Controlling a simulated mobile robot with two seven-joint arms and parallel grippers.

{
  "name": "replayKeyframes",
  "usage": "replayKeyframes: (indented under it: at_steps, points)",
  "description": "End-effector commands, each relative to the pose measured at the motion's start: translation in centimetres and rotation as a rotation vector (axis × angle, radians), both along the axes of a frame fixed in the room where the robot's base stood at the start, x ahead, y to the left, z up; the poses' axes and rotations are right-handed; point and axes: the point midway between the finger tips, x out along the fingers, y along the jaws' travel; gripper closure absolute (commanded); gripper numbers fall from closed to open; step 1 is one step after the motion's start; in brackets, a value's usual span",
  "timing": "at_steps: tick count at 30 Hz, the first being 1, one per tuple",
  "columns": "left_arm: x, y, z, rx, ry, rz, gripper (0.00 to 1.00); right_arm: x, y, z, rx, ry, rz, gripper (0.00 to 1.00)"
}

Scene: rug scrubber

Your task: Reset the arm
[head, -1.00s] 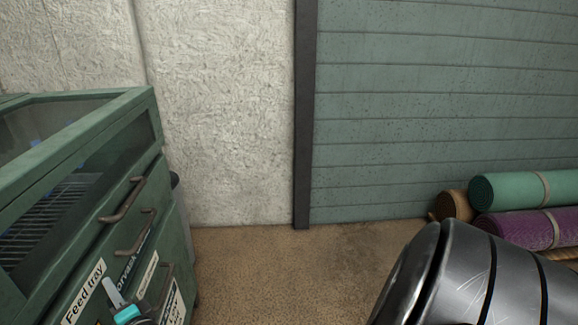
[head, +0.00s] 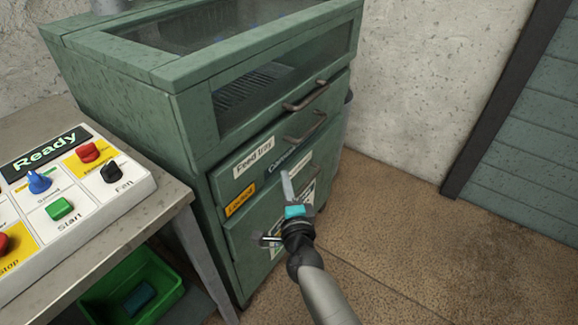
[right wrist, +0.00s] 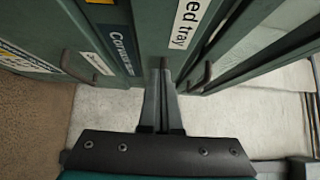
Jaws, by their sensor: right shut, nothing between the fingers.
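My right gripper (head: 287,188) is in front of the green machine (head: 222,160), by its lower drawer fronts. In the right wrist view the two fingers (right wrist: 162,75) are together with nothing between them. The feed tray label (head: 253,157) and dark drawer handles (head: 305,127) are close to the gripper, and a handle also shows in the right wrist view (right wrist: 203,76). I cannot tell whether the fingertips touch the machine. My left gripper is not in view.
A control panel (head: 120,210) with coloured buttons and knobs stands on a grey table (head: 170,205) at the left. A green bin (head: 165,285) with an item inside sits below the table. The brown floor (head: 420,270) at the right is clear.

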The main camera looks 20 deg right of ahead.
Motion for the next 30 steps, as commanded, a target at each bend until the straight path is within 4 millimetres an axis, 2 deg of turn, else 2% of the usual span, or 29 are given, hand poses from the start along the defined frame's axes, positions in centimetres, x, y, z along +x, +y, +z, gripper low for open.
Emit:
replayKeyframes:
  at_steps: [3, 9, 19, 22, 23, 26, 29, 30]
  points:
    - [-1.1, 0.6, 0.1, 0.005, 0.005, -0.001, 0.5, -2.3, 0.2, 0.0, -0.004, 0.003, -0.001, 1.0]
    - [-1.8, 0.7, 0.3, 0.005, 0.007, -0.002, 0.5, -4.7, 0.4, 0.0, -0.003, 0.002, -0.002, 1.0]
    - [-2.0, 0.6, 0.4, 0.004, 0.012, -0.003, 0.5, -5.7, 0.5, -0.1, -0.003, 0.0, -0.003, 1.0]
    - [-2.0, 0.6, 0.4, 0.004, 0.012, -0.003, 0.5, -5.9, 0.7, -0.9, -0.03, 0.021, 0.01, 1.0]
    - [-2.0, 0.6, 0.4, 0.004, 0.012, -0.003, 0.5, -6.0, 0.8, -1.5, -0.052, 0.038, 0.02, 1.0]
    - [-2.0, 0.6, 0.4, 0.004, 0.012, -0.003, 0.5, -7.1, 1.5, -5.5, -0.191, 0.139, 0.087, 1.0]
    - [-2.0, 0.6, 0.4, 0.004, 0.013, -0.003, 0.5, -9.5, 2.0, -11.9, -0.405, 0.296, 0.207, 1.0]
    - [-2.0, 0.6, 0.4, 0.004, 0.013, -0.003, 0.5, -10.9, 2.1, -14.6, -0.498, 0.364, 0.265, 1.0]
